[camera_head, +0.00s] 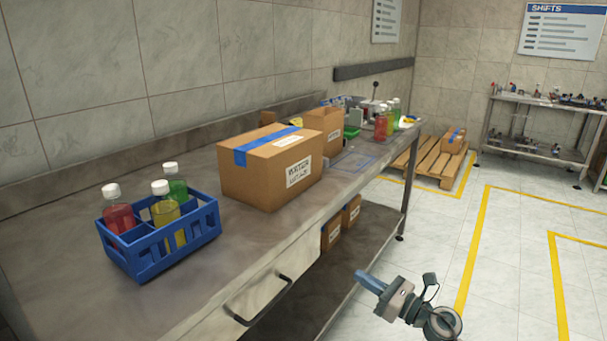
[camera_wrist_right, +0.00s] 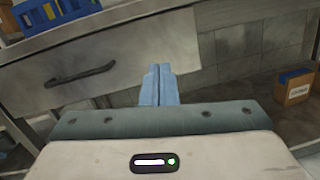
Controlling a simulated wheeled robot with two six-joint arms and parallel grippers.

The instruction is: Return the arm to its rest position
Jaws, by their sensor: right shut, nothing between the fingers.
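My right gripper (camera_head: 365,281) is in front of the workbench, below its top edge, in the lower right of the head view. Its blue fingers are together and nothing is between them. In the right wrist view the shut fingertips (camera_wrist_right: 160,70) point at the bench front, to the right of a drawer handle (camera_wrist_right: 80,74). My left gripper does not show in either view.
On the steel bench (camera_head: 60,290) stand a blue crate (camera_head: 150,262) with capped bottles, and cardboard boxes (camera_head: 262,178). The drawer (camera_head: 235,318) is below. Smaller boxes sit on the lower shelf (camera_head: 335,270). The tiled floor (camera_head: 510,260) on the right is clear.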

